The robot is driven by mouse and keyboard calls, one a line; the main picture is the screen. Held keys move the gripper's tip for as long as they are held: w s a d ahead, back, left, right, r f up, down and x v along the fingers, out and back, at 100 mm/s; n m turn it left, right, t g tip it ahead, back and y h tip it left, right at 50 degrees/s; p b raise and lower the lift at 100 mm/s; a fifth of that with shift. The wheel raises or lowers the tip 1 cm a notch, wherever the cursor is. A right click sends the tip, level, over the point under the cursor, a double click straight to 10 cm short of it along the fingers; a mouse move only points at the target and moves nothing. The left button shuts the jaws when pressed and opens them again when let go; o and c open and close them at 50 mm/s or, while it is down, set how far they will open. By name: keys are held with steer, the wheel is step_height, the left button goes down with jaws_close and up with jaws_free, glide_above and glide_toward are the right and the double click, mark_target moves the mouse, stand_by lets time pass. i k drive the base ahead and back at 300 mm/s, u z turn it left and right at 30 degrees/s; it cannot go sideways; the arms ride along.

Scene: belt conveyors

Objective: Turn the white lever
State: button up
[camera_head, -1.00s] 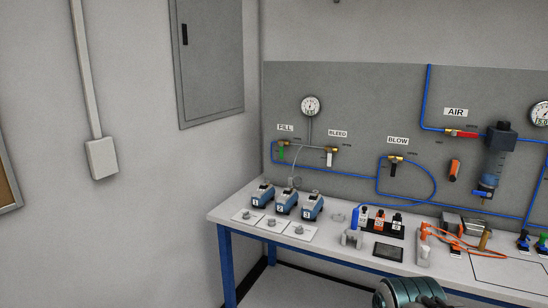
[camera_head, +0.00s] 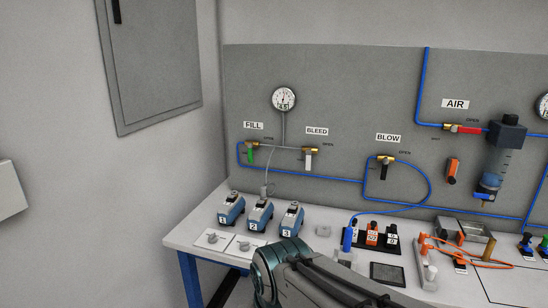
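The white lever (camera_head: 308,162) hangs straight down from a brass valve (camera_head: 311,150) under the BLEED label (camera_head: 317,131) on the grey wall panel. Nothing touches it. My arm reaches in from the bottom of the view, low in front of the bench, well below and nearer than the lever. The gripper at its end is out of the picture, so its fingers are hidden from me.
A green lever (camera_head: 250,157) is left of the white one, and a black lever (camera_head: 383,171) is right. A gauge (camera_head: 284,98) sits above. Blue numbered devices (camera_head: 261,214) and a blue bottle (camera_head: 347,239) stand on the bench (camera_head: 185,240) below.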

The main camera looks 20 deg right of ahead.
mark_target(308, 152)
steer(key=z, duration=0.4)
steer(key=i, duration=0.95)
steer(key=z, duration=0.6)
